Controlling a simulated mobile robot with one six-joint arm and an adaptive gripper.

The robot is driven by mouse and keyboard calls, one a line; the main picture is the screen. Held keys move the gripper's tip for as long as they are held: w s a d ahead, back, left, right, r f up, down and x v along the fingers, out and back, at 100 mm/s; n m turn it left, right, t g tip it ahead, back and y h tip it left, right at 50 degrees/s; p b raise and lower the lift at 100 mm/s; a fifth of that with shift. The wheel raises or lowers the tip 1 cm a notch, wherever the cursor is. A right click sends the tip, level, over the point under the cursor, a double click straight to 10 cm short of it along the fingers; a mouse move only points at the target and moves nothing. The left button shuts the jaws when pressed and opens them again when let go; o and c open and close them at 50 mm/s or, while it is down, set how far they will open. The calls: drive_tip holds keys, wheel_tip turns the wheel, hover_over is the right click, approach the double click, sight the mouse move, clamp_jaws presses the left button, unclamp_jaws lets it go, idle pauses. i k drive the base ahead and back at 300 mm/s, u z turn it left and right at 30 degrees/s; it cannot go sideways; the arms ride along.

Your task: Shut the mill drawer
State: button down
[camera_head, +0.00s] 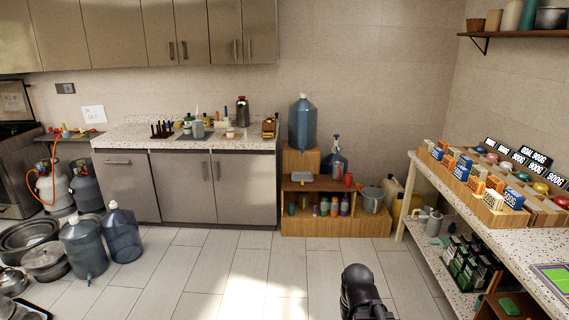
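A small orange-brown, box-like object (269,129) stands at the right end of the speckled counter (256,142). It may be the mill, but it is too small to be sure, and I cannot tell whether a drawer stands out of it. A black part of my arm shows at the bottom, right of centre, over the floor and far from the counter. No gripper fingers can be made out.
The tiled floor (205,265) before the counter is clear in the middle. Water jugs (122,235) and pots (45,262) stand at left. A wooden shelf unit (300,228) stands right of the counter. A long table (495,228) with boxes runs along the right.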

sight(266, 134)
drive_tip(key=u, duration=0.05)
drive_tip(key=i, duration=3.95)
drive_tip(key=z, duration=0.55)
